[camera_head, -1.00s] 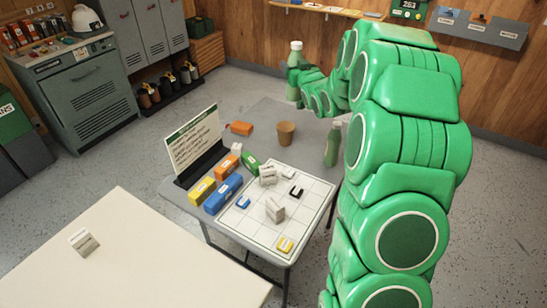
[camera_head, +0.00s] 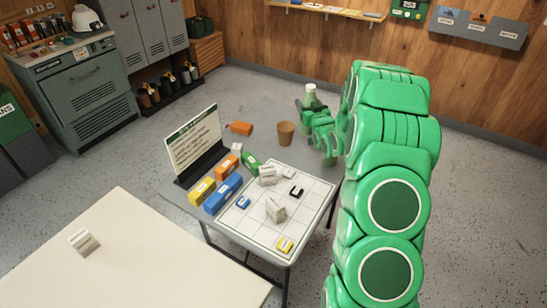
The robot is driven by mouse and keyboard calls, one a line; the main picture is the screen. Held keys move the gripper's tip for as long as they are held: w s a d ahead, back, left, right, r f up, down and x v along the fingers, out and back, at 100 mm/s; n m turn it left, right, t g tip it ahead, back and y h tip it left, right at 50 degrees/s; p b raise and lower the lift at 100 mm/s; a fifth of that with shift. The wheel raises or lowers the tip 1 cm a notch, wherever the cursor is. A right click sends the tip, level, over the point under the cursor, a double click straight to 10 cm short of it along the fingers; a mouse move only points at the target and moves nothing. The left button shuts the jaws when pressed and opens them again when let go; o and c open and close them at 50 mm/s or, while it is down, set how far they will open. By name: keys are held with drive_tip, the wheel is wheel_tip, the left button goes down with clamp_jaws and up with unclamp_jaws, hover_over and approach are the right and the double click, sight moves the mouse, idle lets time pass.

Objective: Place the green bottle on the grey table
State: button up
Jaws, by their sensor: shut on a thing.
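My gripper (camera_head: 312,116) is shut on the green bottle (camera_head: 310,101), which has a pale cap and stands roughly upright. They are at the far right part of the grey table (camera_head: 268,112). The bottle's lower part is hidden by my gripper, so I cannot tell if its base touches the tabletop. A second green bottle-like shape (camera_head: 331,152) shows just below my gripper, partly covered by my arm.
A sign (camera_head: 193,142), several coloured blocks and a white grid board (camera_head: 262,226) fill the near part. A cream table (camera_head: 120,255) is at lower left.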

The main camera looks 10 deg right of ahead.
sight(305, 131)
drive_tip(key=shift+f, duration=6.35)
drive_tip(key=shift+f, duration=0.1)
drive_tip(key=o, duration=1)
drive_tip(key=shift+o, duration=0.2)
